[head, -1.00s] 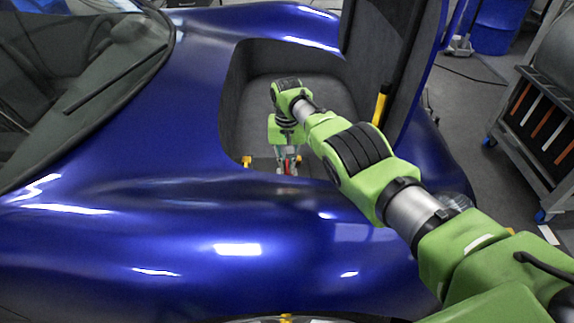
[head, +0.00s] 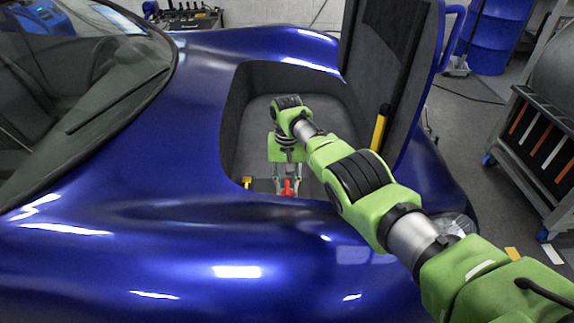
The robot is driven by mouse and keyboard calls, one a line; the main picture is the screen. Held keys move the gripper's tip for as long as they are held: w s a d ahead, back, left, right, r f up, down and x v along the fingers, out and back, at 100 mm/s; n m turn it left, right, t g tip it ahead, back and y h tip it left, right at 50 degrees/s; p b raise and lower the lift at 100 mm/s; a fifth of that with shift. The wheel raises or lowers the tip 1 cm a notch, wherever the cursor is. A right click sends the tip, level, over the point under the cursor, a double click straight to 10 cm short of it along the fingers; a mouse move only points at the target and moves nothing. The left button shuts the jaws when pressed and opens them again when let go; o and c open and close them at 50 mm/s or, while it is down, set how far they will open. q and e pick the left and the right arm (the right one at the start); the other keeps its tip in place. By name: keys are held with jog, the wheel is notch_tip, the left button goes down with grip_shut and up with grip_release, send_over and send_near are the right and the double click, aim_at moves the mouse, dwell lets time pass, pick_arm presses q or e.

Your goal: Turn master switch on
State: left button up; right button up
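A small red part, which looks like the master switch (head: 287,188), shows low at the front edge of the open compartment (head: 262,85) in the blue car. My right gripper (head: 287,183) points down into this compartment, with its fingertips around or just beside the red part. The fingers are small and partly hidden, so I cannot tell if they are closed on it or which way the switch is turned. My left gripper is not in the head view.
The raised lid (head: 365,75) stands open right of my arm, with a yellow strut (head: 380,128) beside it. Glossy blue bodywork (head: 130,250) surrounds the opening. A grey rack cart (head: 540,150) and a blue barrel (head: 500,35) stand at the right.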

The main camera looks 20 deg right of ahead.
aim_at(287, 186)
notch_tip(287, 186, up, 11)
dwell(0.3)
dwell(0.4)
